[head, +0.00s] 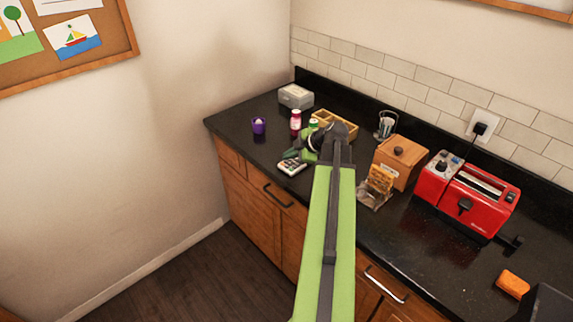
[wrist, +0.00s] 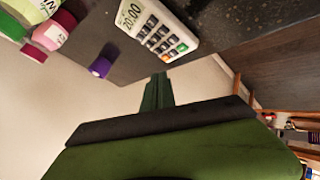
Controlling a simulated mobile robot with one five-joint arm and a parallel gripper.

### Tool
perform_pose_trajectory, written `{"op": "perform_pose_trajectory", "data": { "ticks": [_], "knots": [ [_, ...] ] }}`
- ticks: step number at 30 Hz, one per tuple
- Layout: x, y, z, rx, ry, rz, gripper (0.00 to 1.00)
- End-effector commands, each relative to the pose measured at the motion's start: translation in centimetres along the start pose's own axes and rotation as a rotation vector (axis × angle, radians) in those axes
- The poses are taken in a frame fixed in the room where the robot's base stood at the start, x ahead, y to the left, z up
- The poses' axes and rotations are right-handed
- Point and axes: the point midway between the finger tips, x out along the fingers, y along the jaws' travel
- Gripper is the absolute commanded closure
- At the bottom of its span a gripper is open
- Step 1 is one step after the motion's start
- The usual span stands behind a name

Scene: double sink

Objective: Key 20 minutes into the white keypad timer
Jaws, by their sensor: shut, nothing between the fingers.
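The white keypad timer (head: 292,167) lies on the black counter near its front edge, left of my arm in the head view. In the wrist view the timer (wrist: 160,30) shows dark keys, a green key and an orange key, and its display appears to read 20:00. My gripper (head: 297,152) is shut and empty, just behind and above the timer in the head view. In the wrist view the green fingertips (wrist: 157,82) show apart from the timer, with a gap between them and the keys.
A wooden box (head: 400,162) and a red toaster (head: 482,203) stand to the right. The counter left of the timer is clear.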

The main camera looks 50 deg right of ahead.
Motion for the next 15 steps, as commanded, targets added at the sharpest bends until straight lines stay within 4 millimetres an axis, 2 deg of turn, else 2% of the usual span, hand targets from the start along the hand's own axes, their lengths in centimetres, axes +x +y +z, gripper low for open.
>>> {"op": "perform_pose_trajectory", "data": {
  "ticks": [1, 7, 15],
  "knots": [
    [-0.8, 0.6, -0.6, 0.0, 0.0, 0.0, 1.0],
    [-2.2, 1.6, -1.6, 0.0, 0.0, 0.0, 1.0],
    [-2.3, 1.6, -1.6, 0.0, 0.0, 0.0, 1.0]
  ]
}}
